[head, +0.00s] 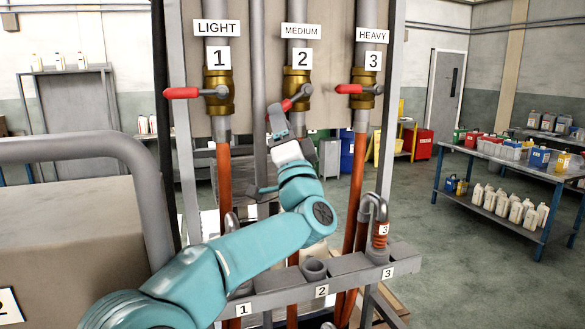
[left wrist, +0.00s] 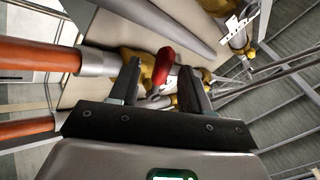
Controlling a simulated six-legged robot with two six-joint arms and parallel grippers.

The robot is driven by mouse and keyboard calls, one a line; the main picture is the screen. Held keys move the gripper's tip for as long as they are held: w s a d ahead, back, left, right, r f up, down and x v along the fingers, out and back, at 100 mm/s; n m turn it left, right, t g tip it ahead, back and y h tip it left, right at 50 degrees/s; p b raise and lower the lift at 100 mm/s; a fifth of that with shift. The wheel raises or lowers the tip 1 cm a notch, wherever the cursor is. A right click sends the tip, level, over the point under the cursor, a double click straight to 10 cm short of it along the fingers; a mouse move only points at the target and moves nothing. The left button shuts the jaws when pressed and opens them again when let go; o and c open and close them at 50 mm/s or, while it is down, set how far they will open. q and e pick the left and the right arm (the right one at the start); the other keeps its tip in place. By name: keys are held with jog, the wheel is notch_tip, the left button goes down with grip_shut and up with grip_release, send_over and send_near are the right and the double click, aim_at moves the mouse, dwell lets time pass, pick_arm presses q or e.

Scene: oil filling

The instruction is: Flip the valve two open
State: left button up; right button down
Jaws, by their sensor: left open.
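Valve two (head: 297,80) is a brass valve on the middle pipe, under the labels MEDIUM and 2. Its red handle (head: 301,92) is tilted, one end up to the right and the other down near my gripper. My left gripper (head: 277,122) is at that lower end, just below the valve, partly hidden by its own wrist. In the left wrist view, my left gripper (left wrist: 160,82) is open, with the red handle (left wrist: 163,66) showing between its fingers. I cannot tell whether they touch. My right gripper is not in view.
Valve one (head: 217,92) and valve three (head: 363,88) flank it, their red handles level and pointing left. Orange hoses (head: 226,175) hang below.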

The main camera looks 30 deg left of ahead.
pick_arm(q)
jog(key=b+v, duration=0.4)
jog(key=v, duration=0.9)
jog(key=shift+d, duration=0.15)
